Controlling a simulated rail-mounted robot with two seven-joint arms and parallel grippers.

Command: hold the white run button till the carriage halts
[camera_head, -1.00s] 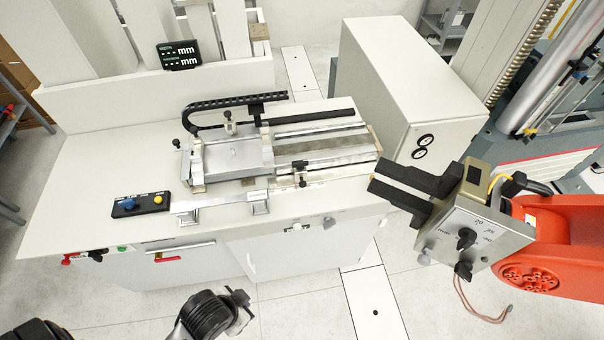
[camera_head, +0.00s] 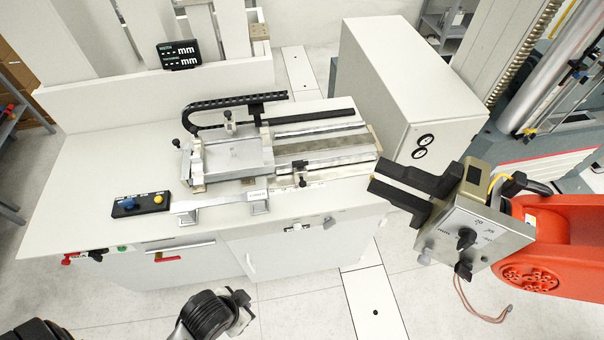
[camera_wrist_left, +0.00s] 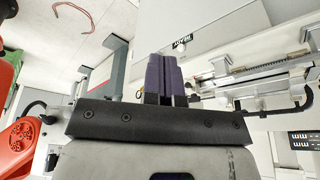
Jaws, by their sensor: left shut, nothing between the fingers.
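A small white round knob (camera_head: 297,227) on the bench's front face looks like the run button; the head view is too coarse to read a marking. The carriage (camera_head: 236,155) is the silver plate on the slide on the bench top. My left gripper (camera_wrist_left: 164,58) is shut and empty in the left wrist view, its dark fingers against a pale panel. They cover what lies directly beyond their tips, so contact with the button cannot be told.
A black box (camera_head: 140,204) with a blue and a yellow knob sits at the bench's left. A readout (camera_head: 178,56) marked mm stands behind. A red handle (camera_head: 167,259) is on the front face. A white cabinet (camera_head: 395,90) stands right of the slide.

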